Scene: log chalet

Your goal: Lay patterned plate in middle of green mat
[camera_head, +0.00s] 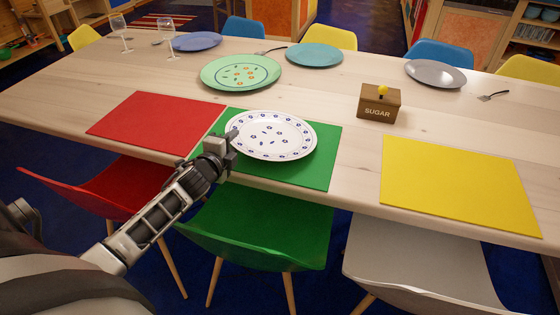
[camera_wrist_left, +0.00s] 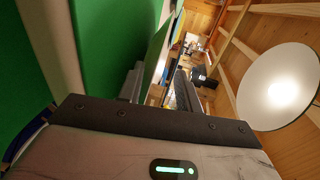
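The patterned plate (camera_head: 271,136), white with blue marks, is over the green mat (camera_head: 318,176). It covers the mat's far middle and reaches its far edge. I cannot tell whether it rests flat or sits slightly raised. My left gripper (camera_head: 231,146) is at the plate's left rim. In the left wrist view the two fingers (camera_wrist_left: 160,92) stand apart, with the room showing between them. A pale green edge shows near them, and I cannot tell whether it is the plate. My right gripper is out of view.
A red mat (camera_head: 155,122) lies left and a yellow mat (camera_head: 455,185) right. A sugar box (camera_head: 379,103) stands beyond. A green plate (camera_head: 240,72) and other plates are farther back. Chairs, including a green one (camera_head: 262,228), line the near edge.

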